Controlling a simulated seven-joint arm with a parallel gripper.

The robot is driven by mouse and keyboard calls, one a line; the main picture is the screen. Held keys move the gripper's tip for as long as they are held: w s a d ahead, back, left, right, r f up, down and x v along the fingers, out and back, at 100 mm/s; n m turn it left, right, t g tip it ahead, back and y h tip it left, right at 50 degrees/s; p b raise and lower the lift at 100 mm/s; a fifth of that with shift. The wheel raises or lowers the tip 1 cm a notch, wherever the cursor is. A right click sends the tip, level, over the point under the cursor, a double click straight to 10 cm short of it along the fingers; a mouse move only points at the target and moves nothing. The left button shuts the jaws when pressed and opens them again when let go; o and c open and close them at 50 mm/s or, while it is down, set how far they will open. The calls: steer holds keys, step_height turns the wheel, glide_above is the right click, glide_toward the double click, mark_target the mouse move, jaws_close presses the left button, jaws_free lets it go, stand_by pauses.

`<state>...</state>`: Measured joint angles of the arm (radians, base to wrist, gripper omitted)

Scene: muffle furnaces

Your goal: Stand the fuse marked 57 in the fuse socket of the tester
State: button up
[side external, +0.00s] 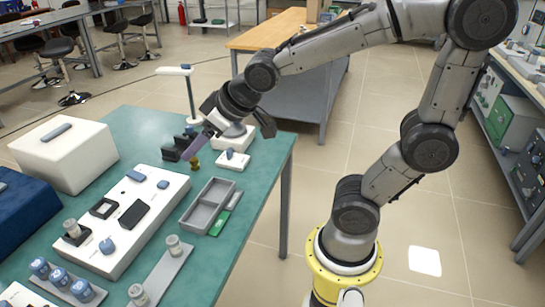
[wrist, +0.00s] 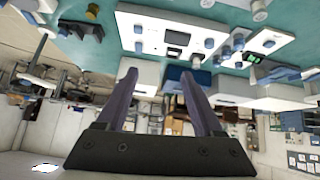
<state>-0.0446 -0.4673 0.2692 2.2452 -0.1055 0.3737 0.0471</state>
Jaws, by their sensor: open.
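My gripper (side external: 196,147) is open and empty above the back part of the green table, beside a small brass-coloured piece. Its two fingers also show spread apart in the wrist view (wrist: 159,74). The white tester-like panel (side external: 157,207) lies across the table, with blue knobs, a dark square socket frame (side external: 103,208) and a black window (side external: 134,214). The panel also shows in the wrist view (wrist: 153,33). A pale cylinder (side external: 72,228) stands in another dark square on it. Blue-capped fuses (side external: 60,278) and pale-capped fuses (side external: 174,245) stand on grey strips in front. No number is readable.
A grey divided tray (side external: 209,205) lies right of the panel, next to a green strip (side external: 219,222). A white box (side external: 65,155) and a dark blue block (side external: 25,212) stand at the left. Dark holders (side external: 181,148), a lamp (side external: 188,95) and small white devices (side external: 233,160) surround my gripper.

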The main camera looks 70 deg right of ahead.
steer(key=s+m+g, duration=0.1)
steer(key=s+g, duration=0.1)
steer(key=s, duration=1.4)
steer(key=shift+s+d+f+g, duration=0.15)
steer(key=shift+d+f+g, duration=0.15)
steer(key=shift+f, duration=0.1)
steer(key=shift+o, duration=0.3)
stand_by(0.6)
